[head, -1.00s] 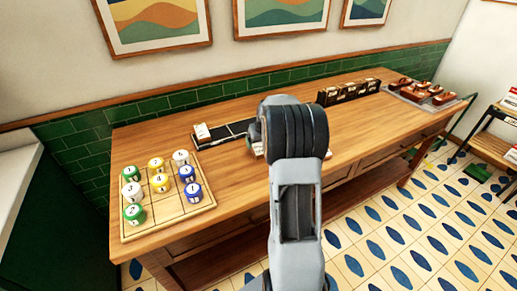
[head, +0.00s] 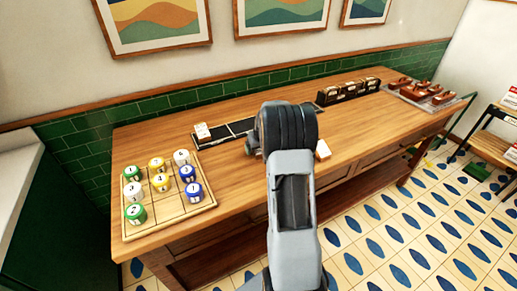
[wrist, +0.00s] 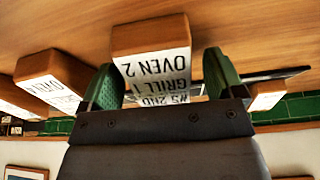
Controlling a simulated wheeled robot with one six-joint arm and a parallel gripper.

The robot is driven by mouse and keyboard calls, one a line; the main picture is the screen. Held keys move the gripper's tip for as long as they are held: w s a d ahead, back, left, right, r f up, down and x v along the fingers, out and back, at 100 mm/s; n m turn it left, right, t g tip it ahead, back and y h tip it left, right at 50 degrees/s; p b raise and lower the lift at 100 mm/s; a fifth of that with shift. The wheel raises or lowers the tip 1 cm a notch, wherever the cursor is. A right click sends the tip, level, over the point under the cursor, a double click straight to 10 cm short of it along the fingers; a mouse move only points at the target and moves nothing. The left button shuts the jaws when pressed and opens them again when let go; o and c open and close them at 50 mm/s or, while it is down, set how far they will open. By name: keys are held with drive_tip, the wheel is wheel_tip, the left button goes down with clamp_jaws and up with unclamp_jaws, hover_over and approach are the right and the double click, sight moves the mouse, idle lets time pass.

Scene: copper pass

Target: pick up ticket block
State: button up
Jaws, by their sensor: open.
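A wooden ticket block (wrist: 152,38) with a white label reading "OVEN 2", "GRILL 1" and "#5 2ND", upside down, is in the middle of the wrist view. My gripper (wrist: 160,80) is open, one green fingertip on each side of this block in the picture. I cannot tell whether either finger touches it. In the head view my arm hides this block and most of the gripper. A second labelled block (wrist: 52,80) lies to the left in the wrist view. A pale block (head: 322,149) shows just right of my arm in the head view.
The wooden counter (head: 225,190) holds a board of numbered pieces (head: 198,213) at left. A dark tray (head: 237,128) with one block (head: 203,132) at its left end lies near the wall. A block rack (head: 347,90) and a brown-topped tray (head: 455,102) stand farther right.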

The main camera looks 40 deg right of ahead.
drive_tip(key=shift+f+b, duration=0.25)
drive_tip(key=shift+b, duration=0.1)
idle(0.4)
drive_tip(key=c, duration=1.1)
